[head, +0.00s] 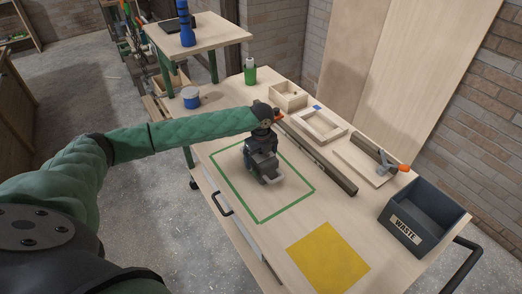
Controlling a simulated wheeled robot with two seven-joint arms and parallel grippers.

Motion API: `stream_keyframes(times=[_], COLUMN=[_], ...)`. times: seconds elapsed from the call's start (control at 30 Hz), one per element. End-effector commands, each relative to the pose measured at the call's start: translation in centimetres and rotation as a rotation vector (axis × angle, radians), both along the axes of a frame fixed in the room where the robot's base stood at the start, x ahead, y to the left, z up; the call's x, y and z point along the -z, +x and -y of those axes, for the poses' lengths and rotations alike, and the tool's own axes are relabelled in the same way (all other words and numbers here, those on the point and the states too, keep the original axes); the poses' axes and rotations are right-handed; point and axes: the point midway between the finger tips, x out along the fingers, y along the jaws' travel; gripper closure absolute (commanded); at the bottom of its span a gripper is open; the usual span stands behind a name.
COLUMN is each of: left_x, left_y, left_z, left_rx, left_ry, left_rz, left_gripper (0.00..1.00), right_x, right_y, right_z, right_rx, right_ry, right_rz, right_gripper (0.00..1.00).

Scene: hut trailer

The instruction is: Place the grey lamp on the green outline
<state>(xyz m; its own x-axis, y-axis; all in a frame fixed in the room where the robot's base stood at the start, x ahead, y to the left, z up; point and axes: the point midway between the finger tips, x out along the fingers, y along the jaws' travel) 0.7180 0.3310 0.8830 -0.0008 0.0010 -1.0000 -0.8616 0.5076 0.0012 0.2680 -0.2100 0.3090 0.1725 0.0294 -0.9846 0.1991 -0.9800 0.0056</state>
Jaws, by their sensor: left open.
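The green outline (290,204) is a square marked on the light wooden workbench. My left gripper (266,174) is open, pointing down over the upper middle of the outline. A grey body (262,162), which looks like the grey lamp, is directly below and between the dark gripper parts, inside the outline. The gripper hides much of it, so I cannot tell exactly where its base meets the bench. My right gripper is not in view.
A yellow square (328,257) lies at the near end. A dark WASTE bin (405,232) stands at the right. A long dark bar (325,168), a wooden frame (335,122) and a small wooden box (288,107) lie behind. A blue mug (190,99) and green bottle (250,74) stand at the far end.

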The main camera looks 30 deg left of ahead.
Motion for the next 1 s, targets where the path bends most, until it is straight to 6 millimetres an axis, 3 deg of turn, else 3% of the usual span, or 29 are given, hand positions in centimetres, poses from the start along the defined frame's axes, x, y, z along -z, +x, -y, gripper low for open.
stream_keyframes(times=[0.07,0.2,0.7,1.0], left_x=[-0.5,-2.2,-10.4,-11.9], left_y=[0.1,0.1,0.1,0.1], left_z=[0.0,0.0,0.0,0.0], left_rx=[0.000,-0.001,-0.001,-0.001], left_ry=[0.000,0.000,-0.001,-0.001], left_rz=[0.001,0.004,0.003,0.000], left_gripper=[0.06,0.06,0.06,0.06], right_x=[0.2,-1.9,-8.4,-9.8], right_y=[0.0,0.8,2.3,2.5], right_z=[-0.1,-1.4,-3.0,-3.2], right_rx=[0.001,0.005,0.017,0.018], right_ry=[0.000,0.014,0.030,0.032], right_rz=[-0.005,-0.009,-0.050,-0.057], right_gripper=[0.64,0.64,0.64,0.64])
